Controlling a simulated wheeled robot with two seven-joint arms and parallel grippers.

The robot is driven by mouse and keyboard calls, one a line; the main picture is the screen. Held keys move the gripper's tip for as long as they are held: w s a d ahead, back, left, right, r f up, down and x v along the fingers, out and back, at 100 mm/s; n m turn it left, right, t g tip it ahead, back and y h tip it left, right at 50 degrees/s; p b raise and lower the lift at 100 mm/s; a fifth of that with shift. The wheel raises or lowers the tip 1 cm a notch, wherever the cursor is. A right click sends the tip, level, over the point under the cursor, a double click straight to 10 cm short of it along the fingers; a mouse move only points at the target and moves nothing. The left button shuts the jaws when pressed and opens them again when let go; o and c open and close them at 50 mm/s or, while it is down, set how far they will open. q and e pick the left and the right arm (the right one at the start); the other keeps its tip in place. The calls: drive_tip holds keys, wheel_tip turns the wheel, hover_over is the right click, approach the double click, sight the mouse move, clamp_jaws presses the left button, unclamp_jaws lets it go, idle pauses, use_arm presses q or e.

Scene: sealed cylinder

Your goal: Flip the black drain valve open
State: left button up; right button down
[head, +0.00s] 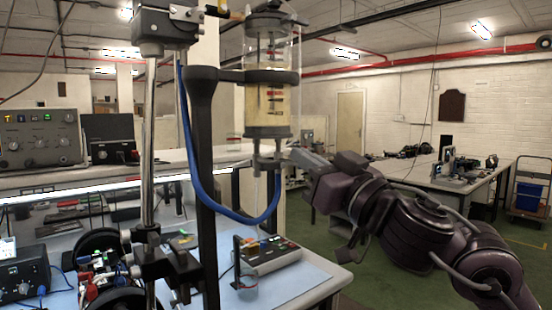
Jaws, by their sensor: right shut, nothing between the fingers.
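The clear cylinder (269,102) stands upright, held in a dark clamp, with pale yellowish liquid inside and dark and red marks on its wall. The small dark drain valve (266,160) sits under its bottom end, and a thin tube hangs below it. I cannot tell which way its lever points. My right gripper (298,157) comes in from the right at valve height. Its fingers are shut and empty, with the tips close to the right side of the valve. I cannot tell whether they touch it. My left gripper is not in view.
A dark stand post (203,140) and a chrome rod (148,150) rise left of the cylinder. A blue hose (187,135) loops down beneath the valve.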

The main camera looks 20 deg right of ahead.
wheel_tip(320, 180, up, 3)
drive_tip(key=p, duration=0.3)
hover_over(273, 166)
drive_tip(key=s, duration=0.2)
drive_tip(key=shift+f+b, duration=0.3)
drive_tip(key=shift+f, duration=1.85)
drive_tip(key=shift+a, duration=0.2)
